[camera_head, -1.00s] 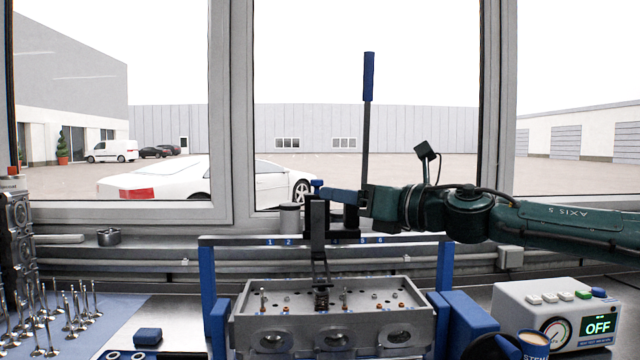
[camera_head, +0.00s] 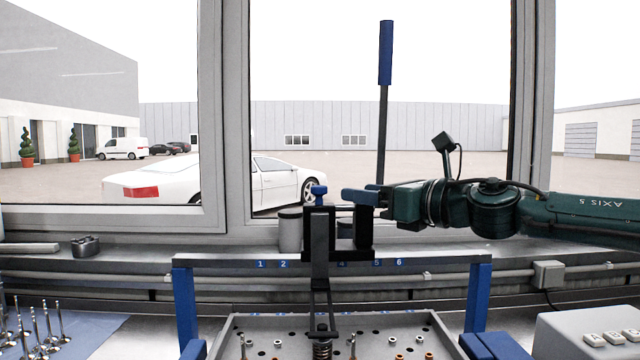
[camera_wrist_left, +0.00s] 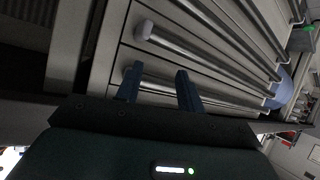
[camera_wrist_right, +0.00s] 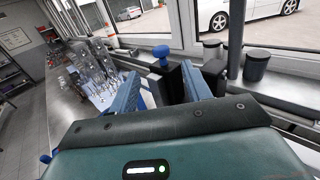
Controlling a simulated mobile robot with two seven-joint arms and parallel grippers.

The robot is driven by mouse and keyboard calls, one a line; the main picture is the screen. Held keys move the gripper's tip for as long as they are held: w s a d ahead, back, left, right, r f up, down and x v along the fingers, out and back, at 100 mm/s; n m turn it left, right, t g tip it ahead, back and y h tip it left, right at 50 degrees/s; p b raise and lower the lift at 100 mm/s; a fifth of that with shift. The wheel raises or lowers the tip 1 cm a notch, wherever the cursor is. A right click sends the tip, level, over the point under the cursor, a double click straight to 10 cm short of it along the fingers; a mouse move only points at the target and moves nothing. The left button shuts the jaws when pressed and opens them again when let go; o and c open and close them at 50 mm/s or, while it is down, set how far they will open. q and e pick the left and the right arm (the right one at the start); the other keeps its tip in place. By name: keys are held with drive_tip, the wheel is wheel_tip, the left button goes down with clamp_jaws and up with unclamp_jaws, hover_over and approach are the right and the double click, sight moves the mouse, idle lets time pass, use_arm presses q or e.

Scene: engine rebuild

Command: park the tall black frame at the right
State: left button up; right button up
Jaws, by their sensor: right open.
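The tall black frame (camera_head: 319,240) stands upright on the blue rail (camera_head: 230,260), near its middle, covering the mark between 2 and 4. A blue knob (camera_head: 320,193) tops it, and a spring hangs at its lower end. A long lever with a blue grip (camera_head: 385,55) rises behind my right gripper. My right gripper (camera_head: 358,197) is at the upper right of the frame, fingers pointing left. In the right wrist view its blue fingers (camera_wrist_right: 164,90) are apart, with black frame parts between them; contact is unclear. My left gripper (camera_wrist_left: 158,88) is open and empty, facing drawer handles.
The cylinder head (camera_head: 270,325) lies below the rail. Grey canisters (camera_head: 290,230) stand on the sill behind. Valves (camera_head: 40,325) stand at the left. A grey control box (camera_head: 590,335) is at the right. The rail right of mark 6 looks free.

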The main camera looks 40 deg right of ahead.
sight(324, 188)
drive_tip(key=w+p, duration=0.1)
drive_tip(key=w, duration=0.2)
drive_tip(key=w+p, duration=0.2)
drive_tip(key=w, duration=0.1)
drive_tip(key=w+a+p, duration=0.1)
drive_tip(key=w, duration=0.3)
drive_tip(key=shift+p, duration=0.3)
drive_tip(key=shift+w, duration=0.55)
use_arm(q)
drive_tip(key=shift+s+a+r+g+y, duration=0.25)
drive_tip(key=shift+a+r+g+y, duration=0.2)
drive_tip(key=shift+a+r, duration=0.4)
use_arm(e)
drive_tip(key=shift+w, duration=0.1)
drive_tip(key=shift+c, duration=0.5)
use_arm(q)
drive_tip(key=shift+d+r, duration=0.1)
drive_tip(key=shift+r, duration=0.1)
use_arm(e)
clamp_jaws()
